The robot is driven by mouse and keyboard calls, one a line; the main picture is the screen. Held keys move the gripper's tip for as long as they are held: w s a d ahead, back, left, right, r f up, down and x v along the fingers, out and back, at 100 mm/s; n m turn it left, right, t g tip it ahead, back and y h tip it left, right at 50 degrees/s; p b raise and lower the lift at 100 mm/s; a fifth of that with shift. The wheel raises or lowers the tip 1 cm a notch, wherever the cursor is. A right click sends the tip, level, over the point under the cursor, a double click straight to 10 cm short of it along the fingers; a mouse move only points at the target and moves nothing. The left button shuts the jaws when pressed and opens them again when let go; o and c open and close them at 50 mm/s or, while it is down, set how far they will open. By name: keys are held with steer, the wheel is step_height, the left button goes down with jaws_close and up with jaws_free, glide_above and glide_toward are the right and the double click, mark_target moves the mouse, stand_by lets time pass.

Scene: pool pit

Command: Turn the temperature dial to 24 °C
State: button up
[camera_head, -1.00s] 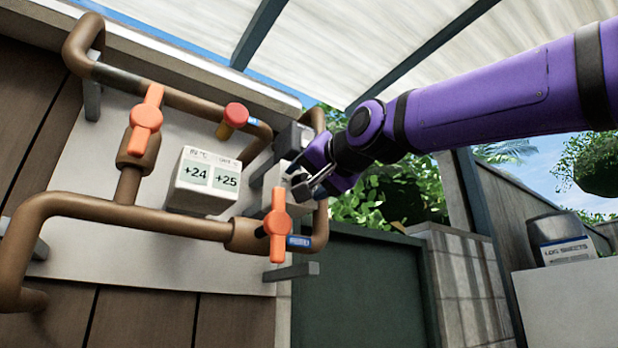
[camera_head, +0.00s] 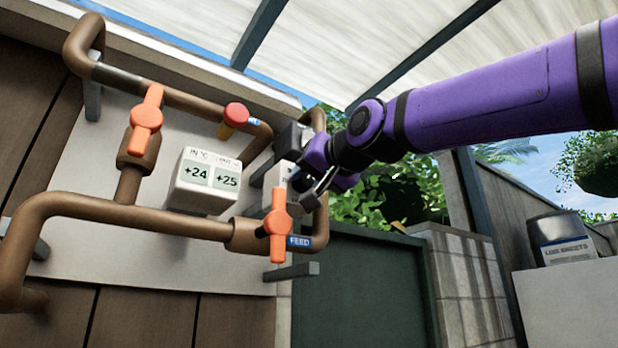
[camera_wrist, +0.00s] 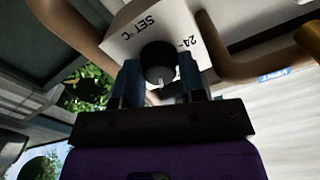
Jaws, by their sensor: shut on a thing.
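The temperature dial (camera_wrist: 158,60) is a round black knob with a pale pointer mark, seen in the wrist view. It sits on a white box (camera_wrist: 130,32) marked "SET °C", with a "24" printed to the right of the knob. My gripper (camera_wrist: 160,72) is shut on the dial, one finger on each side of it. In the head view my gripper (camera_head: 318,184) reaches the white dial box (camera_head: 278,176) from the right and hides the dial. The pointer's exact setting cannot be read.
A white display (camera_head: 207,182) left of the dial box reads +24 and +25. Brown pipes (camera_head: 130,215) surround it. Orange handles (camera_head: 277,224) stand just below the dial box and at upper left (camera_head: 146,118). A red knob (camera_head: 236,114) is above the display.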

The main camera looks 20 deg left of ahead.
steer(key=n, duration=1.1)
steer(key=shift+s+a+n, duration=0.1)
steer(key=shift+n, duration=0.3)
steer(key=n, duration=0.5)
steer(key=shift+f, duration=0.1)
steer(key=n, duration=0.5)
steer(key=shift+f+n, duration=0.1)
steer(key=shift+n, duration=0.2)
steer(key=o, duration=0.9)
steer(key=shift+s, duration=0.1)
